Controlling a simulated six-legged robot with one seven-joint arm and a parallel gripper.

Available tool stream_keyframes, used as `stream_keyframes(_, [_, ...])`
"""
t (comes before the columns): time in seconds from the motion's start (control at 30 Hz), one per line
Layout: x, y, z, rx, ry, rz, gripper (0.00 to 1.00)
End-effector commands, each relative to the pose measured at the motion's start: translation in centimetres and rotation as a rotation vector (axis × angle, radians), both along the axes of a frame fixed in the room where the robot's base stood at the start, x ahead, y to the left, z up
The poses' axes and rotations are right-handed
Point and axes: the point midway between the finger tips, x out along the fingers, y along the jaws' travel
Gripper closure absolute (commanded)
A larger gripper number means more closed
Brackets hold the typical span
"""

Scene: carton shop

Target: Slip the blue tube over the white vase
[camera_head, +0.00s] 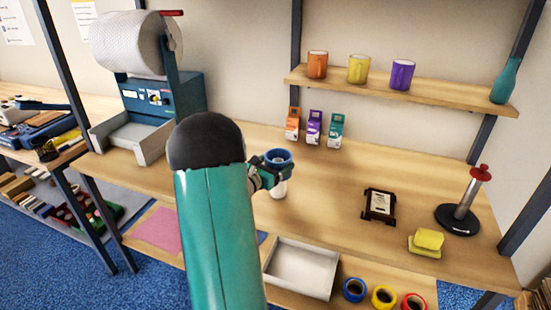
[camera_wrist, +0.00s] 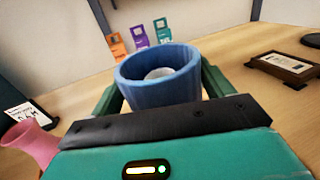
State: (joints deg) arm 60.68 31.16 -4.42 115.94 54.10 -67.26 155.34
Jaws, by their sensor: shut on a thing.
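My gripper (camera_head: 268,174) is shut on the blue tube (camera_head: 279,157), with a finger on each side of it. The tube is upright and open at the top, and it also shows in the wrist view (camera_wrist: 160,80). The white vase (camera_head: 279,190) stands on the table directly below the tube, with its lower part showing under the gripper. In the wrist view, a pale round top of the white vase (camera_wrist: 159,73) shows inside the tube's opening. I cannot tell how far the vase reaches into the tube.
Three small cartons (camera_head: 314,128) stand behind on the table. A framed card (camera_head: 380,204), a yellow sponge (camera_head: 428,240) and a red-topped stand (camera_head: 462,210) are at the right. A pink vessel (camera_wrist: 35,145) is at the left. A white tray (camera_head: 303,268) is lower in front.

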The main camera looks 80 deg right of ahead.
Motion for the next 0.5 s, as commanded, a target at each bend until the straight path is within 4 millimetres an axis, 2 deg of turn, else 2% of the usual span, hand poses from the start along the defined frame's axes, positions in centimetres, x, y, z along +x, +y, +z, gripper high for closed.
stream_keyframes(0.5, [0.0,0.0,-3.8,0.001,0.001,0.0,0.41])
